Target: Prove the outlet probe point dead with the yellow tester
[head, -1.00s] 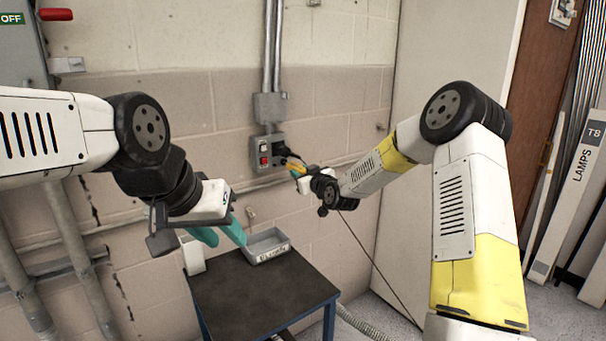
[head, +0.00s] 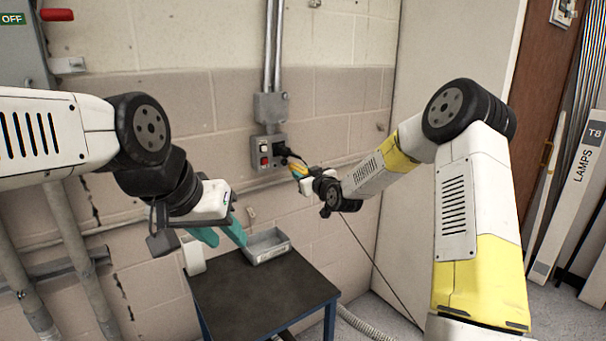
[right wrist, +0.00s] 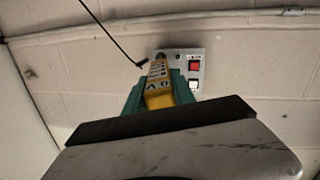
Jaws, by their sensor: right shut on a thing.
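The yellow tester (right wrist: 158,88) is held between the teal fingers of my right gripper (right wrist: 160,98) and points at the outlet box. In the head view the tester (head: 297,168) shows small at the tip of my right gripper (head: 306,174). The grey outlet box (head: 266,153) is on the wall, with a red and a white button. It also shows in the right wrist view (right wrist: 203,68). The tester's tip lies over the box's dark socket side; whether it touches the probe point I cannot tell. My left gripper (head: 220,232) is open and empty, above the table's back left.
A dark table (head: 258,296) stands below, with a grey tray (head: 267,247) at its back and a white object (head: 194,258) at its back left. A black cable (right wrist: 102,32) runs near the outlet. Conduit (head: 272,60) rises above the box.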

